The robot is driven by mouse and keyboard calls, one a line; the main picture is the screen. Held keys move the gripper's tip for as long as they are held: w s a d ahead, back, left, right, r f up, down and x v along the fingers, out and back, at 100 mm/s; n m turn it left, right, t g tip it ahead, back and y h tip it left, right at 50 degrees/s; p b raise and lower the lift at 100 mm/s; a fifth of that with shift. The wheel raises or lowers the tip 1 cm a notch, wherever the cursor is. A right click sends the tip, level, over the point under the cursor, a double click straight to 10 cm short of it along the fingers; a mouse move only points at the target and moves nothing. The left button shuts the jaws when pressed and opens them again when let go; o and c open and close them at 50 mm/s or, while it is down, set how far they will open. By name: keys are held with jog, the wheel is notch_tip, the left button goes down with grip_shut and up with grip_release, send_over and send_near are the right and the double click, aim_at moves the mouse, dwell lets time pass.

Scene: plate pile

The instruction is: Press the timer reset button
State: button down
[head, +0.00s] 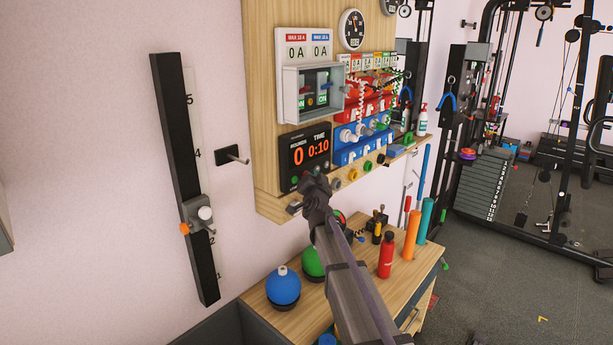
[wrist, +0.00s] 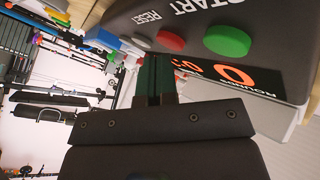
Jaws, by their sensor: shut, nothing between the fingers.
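The black timer (head: 305,141) hangs on the wooden wall panel and shows ROUNDS 0 and TIME 0:10 in orange-red digits. In the wrist view, a red button (wrist: 171,41) sits beside the RESET label and a green button (wrist: 227,41) beside the START label. My gripper (head: 310,182) is at the timer's lower edge in the head view and hides part of its button row. In the wrist view my gripper (wrist: 155,68) is shut and empty, with its fingertips close to the red button. I cannot tell whether they touch it.
A switch box (head: 303,95) is above the timer, and blue and red socket blocks (head: 362,140) are at its right. A wooden bench (head: 300,315) below holds blue and green balls and several bottles. A black rail (head: 180,150) with a slider is on the left wall.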

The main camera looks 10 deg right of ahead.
jog(key=shift+w+a, duration=0.2)
jog(key=shift+w, duration=0.05)
jog(key=shift+s, duration=0.1)
dwell(0.5)
jog(key=shift+s+d, duration=0.5)
jog(key=s+d, duration=0.3)
jog(key=shift+s+d, duration=0.15)
jog(key=shift+s, duration=0.25)
dwell(0.5)
